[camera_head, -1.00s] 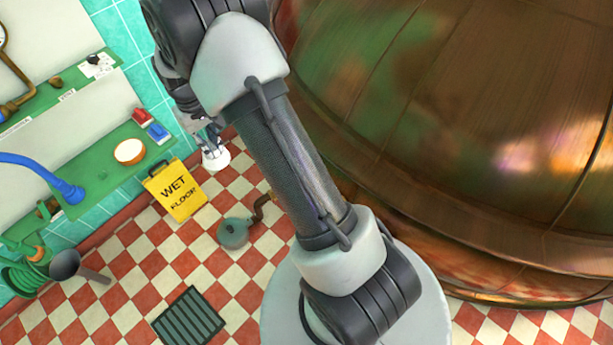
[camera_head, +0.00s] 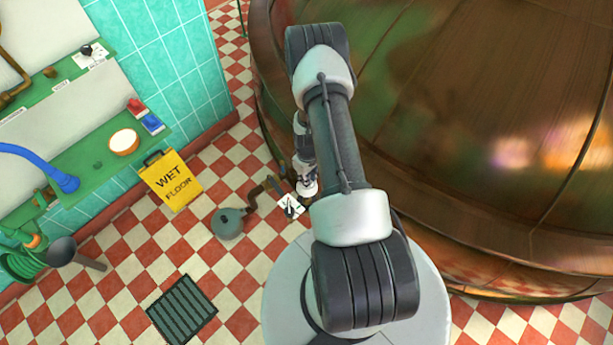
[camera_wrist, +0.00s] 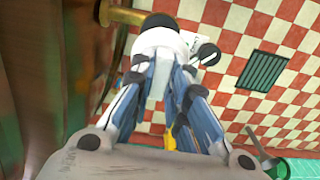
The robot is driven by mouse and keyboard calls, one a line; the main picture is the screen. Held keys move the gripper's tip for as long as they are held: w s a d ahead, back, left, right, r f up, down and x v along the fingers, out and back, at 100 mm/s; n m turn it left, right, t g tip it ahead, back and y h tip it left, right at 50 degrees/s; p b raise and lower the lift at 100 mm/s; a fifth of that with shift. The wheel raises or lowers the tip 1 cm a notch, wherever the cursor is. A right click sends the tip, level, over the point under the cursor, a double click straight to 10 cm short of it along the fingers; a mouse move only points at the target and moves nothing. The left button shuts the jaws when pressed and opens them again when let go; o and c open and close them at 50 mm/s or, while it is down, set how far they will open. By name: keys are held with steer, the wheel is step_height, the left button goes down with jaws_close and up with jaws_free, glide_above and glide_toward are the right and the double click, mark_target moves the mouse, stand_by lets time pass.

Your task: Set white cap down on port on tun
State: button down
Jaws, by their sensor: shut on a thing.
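The white cap (camera_wrist: 160,42) is between the fingertips of my gripper (camera_wrist: 165,72) in the wrist view. My gripper is shut on it, and the fingers hide part of it. In the head view my gripper (camera_head: 304,176) hangs beside the lower wall of the copper tun (camera_head: 440,130), with the white cap (camera_head: 307,189) at its lower end. A brass pipe (camera_wrist: 125,14) lies just beyond the cap in the wrist view. I cannot make out the port clearly in either view.
A white plate with a black knob (camera_head: 290,207) shows close to the cap. A grey-green can (camera_head: 229,222), a yellow wet floor sign (camera_head: 172,182) and a dark drain grate (camera_head: 182,310) are on the checkered floor. A green shelf (camera_head: 85,165) runs along the left.

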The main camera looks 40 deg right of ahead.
step_height(320, 180, down, 10)
steer(key=b, duration=0.6)
steer(key=shift+r, duration=0.15)
steer(key=shift+f+b, duration=0.3)
steer(key=shift+b, duration=0.2)
steer(key=shift+f+b, duration=0.55)
steer(key=shift+b, duration=0.1)
steer(key=c, duration=1.5)
jaws_free()
step_height(320, 180, up, 12)
steer(key=shift+r, duration=0.1)
